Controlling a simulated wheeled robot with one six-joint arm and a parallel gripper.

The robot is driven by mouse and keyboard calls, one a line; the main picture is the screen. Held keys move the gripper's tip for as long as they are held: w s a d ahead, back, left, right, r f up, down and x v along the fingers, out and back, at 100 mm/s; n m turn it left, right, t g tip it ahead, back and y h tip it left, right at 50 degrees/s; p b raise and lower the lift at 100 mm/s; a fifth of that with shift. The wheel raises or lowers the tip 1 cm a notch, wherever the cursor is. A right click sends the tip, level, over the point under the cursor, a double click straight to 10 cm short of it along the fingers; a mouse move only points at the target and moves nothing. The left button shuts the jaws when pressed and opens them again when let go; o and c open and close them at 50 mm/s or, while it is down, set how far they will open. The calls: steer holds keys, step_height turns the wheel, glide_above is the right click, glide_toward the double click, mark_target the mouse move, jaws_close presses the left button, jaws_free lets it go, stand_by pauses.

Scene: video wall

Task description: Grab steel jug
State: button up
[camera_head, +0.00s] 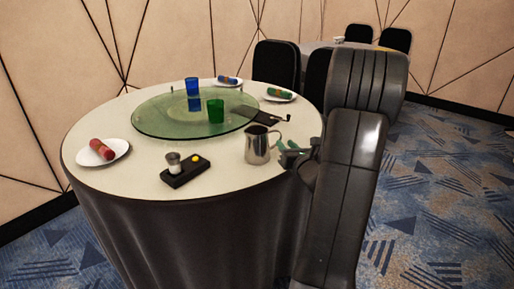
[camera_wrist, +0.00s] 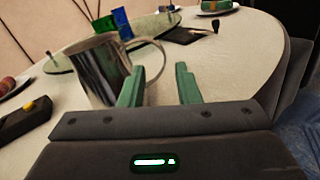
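The steel jug (camera_head: 258,146) stands upright near the right front edge of the round table. In the wrist view the jug (camera_wrist: 97,72) is close, at the upper left, with its handle (camera_wrist: 153,62) curving toward the right. My gripper (camera_wrist: 162,82) has two green fingers, spread apart with nothing between them. The left finger is close to the jug's body, below the handle; I cannot tell whether they touch. In the head view my gripper (camera_head: 289,150) is just right of the jug, partly hidden by my arm.
A green glass turntable (camera_head: 160,125) holds a blue glass (camera_head: 192,87) and a green glass (camera_head: 216,111). A black tray (camera_head: 188,171) with a small cup lies left of the jug. Plates with rolled napkins sit around the white tabletop (camera_head: 130,180). Black chairs (camera_head: 276,65) stand behind.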

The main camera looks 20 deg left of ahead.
mark_target(281, 136)
steer(key=shift+d+x, duration=0.2)
steer(key=shift+x, duration=2.75)
steer(key=shift+w, duration=0.1)
jaws_close()
